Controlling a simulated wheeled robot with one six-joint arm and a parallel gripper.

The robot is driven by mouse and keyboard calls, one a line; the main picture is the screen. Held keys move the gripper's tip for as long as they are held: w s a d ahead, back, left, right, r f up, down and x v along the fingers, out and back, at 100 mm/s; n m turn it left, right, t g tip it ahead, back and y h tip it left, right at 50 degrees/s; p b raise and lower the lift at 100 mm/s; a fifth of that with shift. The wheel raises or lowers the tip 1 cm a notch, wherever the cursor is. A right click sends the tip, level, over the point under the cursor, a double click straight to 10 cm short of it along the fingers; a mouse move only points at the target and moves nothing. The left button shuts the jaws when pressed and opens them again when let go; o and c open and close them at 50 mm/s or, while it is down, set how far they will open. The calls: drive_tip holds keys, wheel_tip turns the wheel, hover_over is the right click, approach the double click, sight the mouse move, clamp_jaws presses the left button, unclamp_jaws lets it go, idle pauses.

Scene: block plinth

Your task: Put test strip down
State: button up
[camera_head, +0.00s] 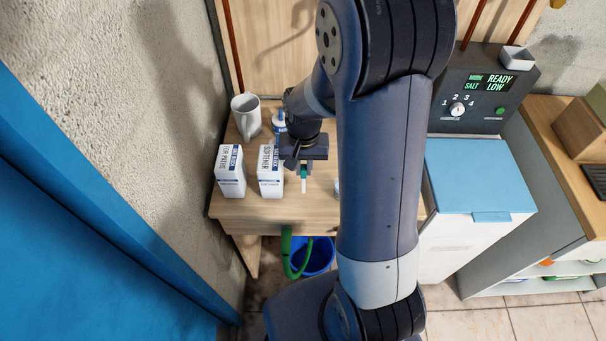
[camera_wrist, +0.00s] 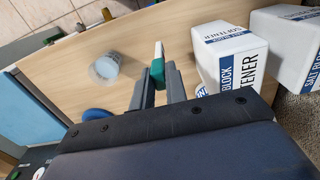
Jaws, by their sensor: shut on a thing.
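The test strip is a thin white strip with a green grip end. In the wrist view, the green end of the test strip (camera_wrist: 157,72) sits between the two fingers of my gripper (camera_wrist: 158,86), and the white end sticks out past them. In the head view, my gripper (camera_head: 304,167) is over the wooden worktop (camera_head: 254,206), right of the softener carton, with the strip (camera_head: 304,185) pointing toward the front edge. I cannot tell whether the strip touches the wood. A small clear cup (camera_wrist: 105,67) stands apart from it on the worktop; my arm mostly hides it in the head view.
Two white salt block cartons (camera_head: 230,172) (camera_head: 270,172) stand left of my gripper. A grey mug (camera_head: 246,116) and a blue-and-white item (camera_head: 279,123) are behind. A blue-lidded cabinet (camera_head: 475,175) and a display panel (camera_head: 488,85) are at right. Bare wood lies near the front edge.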

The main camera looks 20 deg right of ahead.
sight(304, 175)
drive_tip(key=shift+f, duration=1.8)
drive_tip(key=shift+f, duration=0.2)
drive_tip(key=o, duration=0.7)
drive_tip(key=shift+r, duration=0.15)
wheel_tip(304, 175, up, 12)
drive_tip(key=shift+r, duration=0.1)
